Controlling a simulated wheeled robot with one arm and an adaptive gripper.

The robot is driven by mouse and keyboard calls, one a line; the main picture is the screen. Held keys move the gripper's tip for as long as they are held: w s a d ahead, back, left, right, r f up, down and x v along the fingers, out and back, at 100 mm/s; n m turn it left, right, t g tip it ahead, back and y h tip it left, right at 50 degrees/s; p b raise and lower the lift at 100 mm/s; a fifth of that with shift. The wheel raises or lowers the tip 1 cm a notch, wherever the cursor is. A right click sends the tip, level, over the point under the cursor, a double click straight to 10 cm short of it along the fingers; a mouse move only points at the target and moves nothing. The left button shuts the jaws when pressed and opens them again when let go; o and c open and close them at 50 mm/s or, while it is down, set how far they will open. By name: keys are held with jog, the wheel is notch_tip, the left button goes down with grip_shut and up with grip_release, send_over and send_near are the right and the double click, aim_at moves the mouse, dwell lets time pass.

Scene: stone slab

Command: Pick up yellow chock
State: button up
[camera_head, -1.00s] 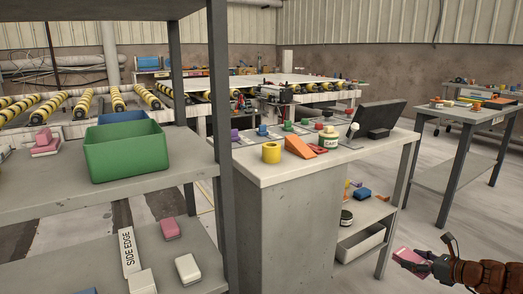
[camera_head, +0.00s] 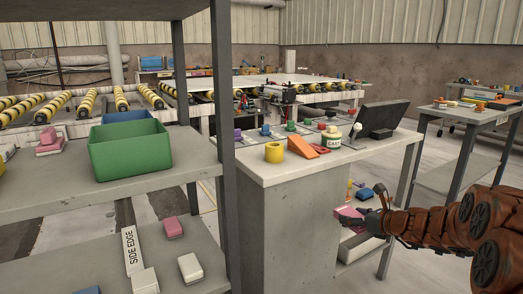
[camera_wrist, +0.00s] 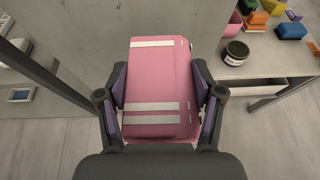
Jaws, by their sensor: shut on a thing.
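My gripper (camera_head: 368,218) is shut on a pink block (camera_head: 348,211), in front of the worktable's right side. In the wrist view the pink block (camera_wrist: 157,88) has white stripes and sits between both fingers of my gripper (camera_wrist: 160,100). A yellow piece (camera_wrist: 274,7) lies among coloured pieces on the low shelf, apart from my gripper; I cannot tell if it is the chock. A yellow ring-like cylinder (camera_head: 274,152) stands on the worktable top, beside an orange wedge (camera_head: 302,146).
The grey worktable (camera_head: 262,172) and its leg (camera_head: 387,250) are close to my arm. A dark round tin (camera_wrist: 235,52) and a blue piece (camera_wrist: 291,31) are on the low shelf. A green bin (camera_head: 130,155) stands on the left rack. Open floor lies at right.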

jog(key=s+a+r+m+t+h, duration=0.1)
jog(key=s+a+r, duration=0.1)
jog(key=a, duration=0.3)
jog(key=s+a+r+m+h, duration=0.1)
jog(key=s+a, duration=0.2)
jog(key=a, duration=0.2)
notch_tip(320, 180, up, 29)
jog(key=p, duration=2.8)
jog(key=shift+w+a+p, duration=0.15)
jog(key=shift+p, duration=0.25)
jog(key=shift+f, duration=0.1)
